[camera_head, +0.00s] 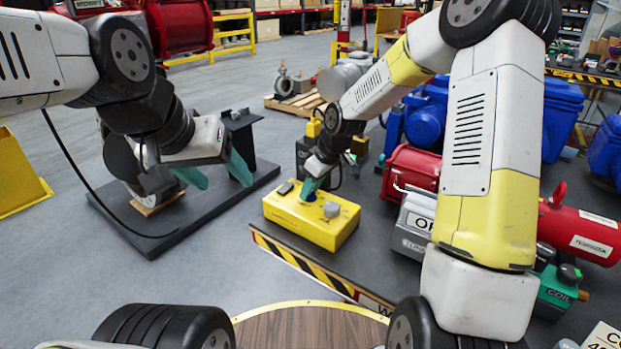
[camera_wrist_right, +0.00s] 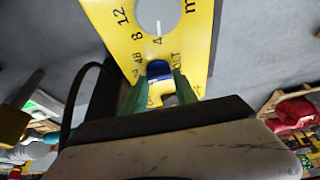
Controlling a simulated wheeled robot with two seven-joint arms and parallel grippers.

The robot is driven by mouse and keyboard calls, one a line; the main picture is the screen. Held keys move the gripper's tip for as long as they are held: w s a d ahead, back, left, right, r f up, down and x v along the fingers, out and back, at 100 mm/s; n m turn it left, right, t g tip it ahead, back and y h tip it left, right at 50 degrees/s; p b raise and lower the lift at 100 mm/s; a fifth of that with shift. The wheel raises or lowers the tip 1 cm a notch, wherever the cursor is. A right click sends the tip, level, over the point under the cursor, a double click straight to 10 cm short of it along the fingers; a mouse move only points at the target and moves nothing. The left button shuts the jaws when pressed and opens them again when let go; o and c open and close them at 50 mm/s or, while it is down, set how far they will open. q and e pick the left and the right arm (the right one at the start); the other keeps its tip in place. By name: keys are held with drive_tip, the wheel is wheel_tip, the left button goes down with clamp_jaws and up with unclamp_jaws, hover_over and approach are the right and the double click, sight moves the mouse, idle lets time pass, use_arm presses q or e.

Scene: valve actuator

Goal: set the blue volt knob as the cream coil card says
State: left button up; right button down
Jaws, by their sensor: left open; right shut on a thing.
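The yellow box (camera_head: 335,226) stands on the dark bench, with a grey knob (camera_head: 332,210) on its top. In the right wrist view the grey knob (camera_wrist_right: 157,12) sits among black marks. The blue volt knob (camera_wrist_right: 158,68) is nearer, with partly covered print beside it. My right gripper (camera_head: 312,188) reaches down onto the box; its green fingers (camera_wrist_right: 159,90) are shut on the blue knob. Where the knob points is unclear. My left gripper (camera_head: 214,174) is open and empty, left of the box. A pale card (camera_head: 603,338), cut off at the lower right corner, shows "CO" and part of a number.
A green box (camera_head: 558,290) marked COIL stands near the card. A grey box (camera_head: 412,225), a red motor (camera_head: 410,168) and a red cylinder (camera_head: 585,232) crowd the right side. A black base plate (camera_head: 150,240) lies under my left arm. Grey floor is clear between them.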

sight(311, 206)
drive_tip(key=shift+m, duration=0.3)
drive_tip(key=m, duration=0.2)
drive_tip(key=m+t+h, duration=0.1)
drive_tip(key=m, duration=0.1)
drive_tip(key=shift+s+a+m+t+h, duration=0.1)
drive_tip(key=shift+a+m+t+h, duration=0.1)
drive_tip(key=shift+m+t+h, duration=0.1)
drive_tip(key=shift+d+m+h, duration=0.1)
drive_tip(key=shift+m+h, duration=0.7)
drive_tip(key=shift+m, duration=1.5)
drive_tip(key=c, duration=1)
unclamp_jaws()
drive_tip(key=shift+o, duration=0.2)
drive_tip(key=shift+r, duration=0.1)
drive_tip(key=v, duration=0.7)
drive_tip(key=shift+s+r, duration=0.2)
drive_tip(key=shift+r, duration=0.05)
